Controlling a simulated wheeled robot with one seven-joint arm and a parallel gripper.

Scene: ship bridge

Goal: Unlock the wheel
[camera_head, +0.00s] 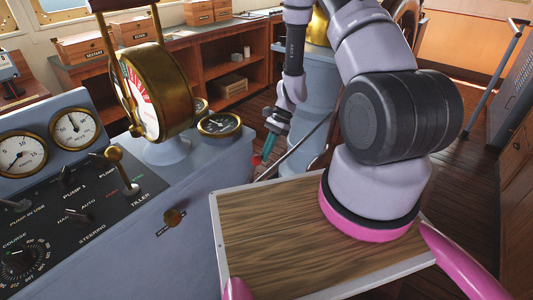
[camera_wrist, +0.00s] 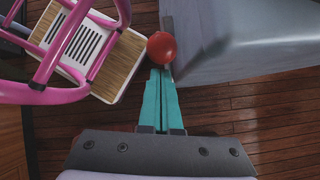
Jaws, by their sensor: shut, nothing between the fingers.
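A wheel (camera_head: 407,12) shows in part at the top of the head view, behind my arm, with most of it hidden. A red ball-shaped knob (camera_wrist: 162,47) is just beyond my fingertips in the wrist view, beside the corner of a grey cabinet. A small bit of red (camera_head: 257,160) also shows by the fingertips in the head view. My gripper (camera_wrist: 160,74) has its teal fingers closed together with nothing between them. It points down beside the grey console in the head view (camera_head: 267,148). I cannot tell whether the fingertips touch the knob.
The grey console (camera_head: 192,215) with gauges and a brass telegraph (camera_head: 150,95) fills the left of the head view. A blue-grey pedestal (camera_head: 313,105) stands behind my gripper. Wooden shelves (camera_head: 225,80) are at the back. Open wooden floor (camera_head: 462,165) lies to the right.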

